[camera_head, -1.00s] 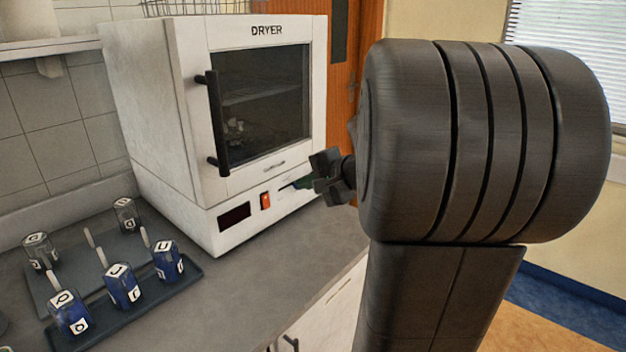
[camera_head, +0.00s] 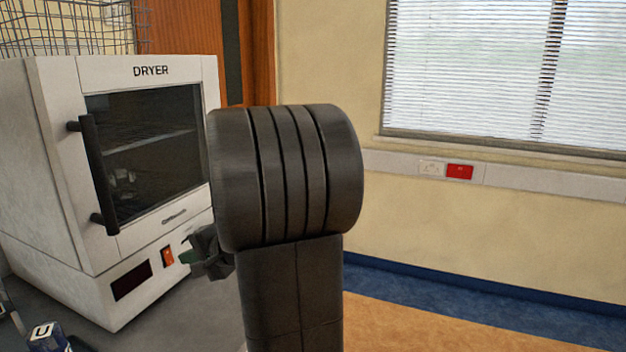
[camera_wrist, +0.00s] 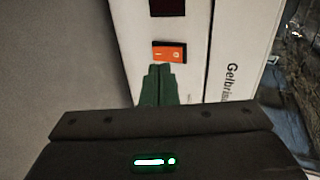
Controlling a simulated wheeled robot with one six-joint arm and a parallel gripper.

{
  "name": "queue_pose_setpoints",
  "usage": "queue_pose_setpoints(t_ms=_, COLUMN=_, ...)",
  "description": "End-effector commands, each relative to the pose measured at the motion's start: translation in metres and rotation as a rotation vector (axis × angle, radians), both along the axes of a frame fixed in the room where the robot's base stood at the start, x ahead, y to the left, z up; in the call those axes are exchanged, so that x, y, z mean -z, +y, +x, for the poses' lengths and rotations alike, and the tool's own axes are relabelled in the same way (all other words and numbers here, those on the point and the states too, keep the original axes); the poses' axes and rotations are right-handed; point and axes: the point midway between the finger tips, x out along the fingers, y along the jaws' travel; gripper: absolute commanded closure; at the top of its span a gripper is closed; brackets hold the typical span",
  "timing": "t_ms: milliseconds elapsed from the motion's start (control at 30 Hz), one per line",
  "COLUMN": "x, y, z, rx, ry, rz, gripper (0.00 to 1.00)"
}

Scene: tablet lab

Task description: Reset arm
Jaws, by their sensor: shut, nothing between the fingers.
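My gripper (camera_head: 190,257) is at the end of my dark arm, in front of the lower panel of the dryer, mostly hidden behind my arm in the head view. In the wrist view my gripper (camera_wrist: 158,70) shows green fingers pressed together, with nothing between them. They point toward the orange switch (camera_wrist: 169,51) on the dryer front; I cannot tell whether they touch it. The white dryer (camera_head: 60,180) stands on the counter with its door shut. Its orange switch (camera_head: 167,256) also shows in the head view, beside a dark display (camera_head: 131,280).
A wire basket (camera_head: 68,28) sits on top of the dryer. A blue labelled bottle (camera_head: 48,338) is partly in view on the counter (camera_head: 195,318). The floor (camera_head: 400,325) to the right is clear, below a wall and a window with blinds (camera_head: 470,70).

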Motion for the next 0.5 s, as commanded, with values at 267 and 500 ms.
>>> queue_pose_setpoints(t_ms=267, x=-0.014, y=-0.029, z=-0.011, rx=0.000, ry=-0.001, rz=-0.001, gripper=1.00)
queue_pose_setpoints(t_ms=500, x=-0.016, y=-0.033, z=-0.013, rx=-0.001, ry=0.001, rz=-0.001, gripper=1.00)
